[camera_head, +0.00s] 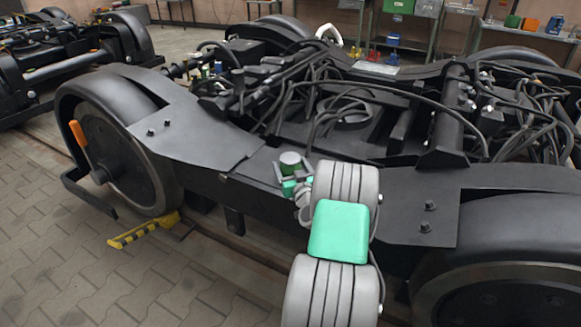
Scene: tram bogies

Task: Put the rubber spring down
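Cables and hoses (345,95) crowd the bogie's middle. Large wheels stand at the left (120,150) and right (510,290). A yellow chock (145,230) lies by the left wheel. Another bogie (70,60) stands at the back left. The paved floor (60,255) at front left is clear.

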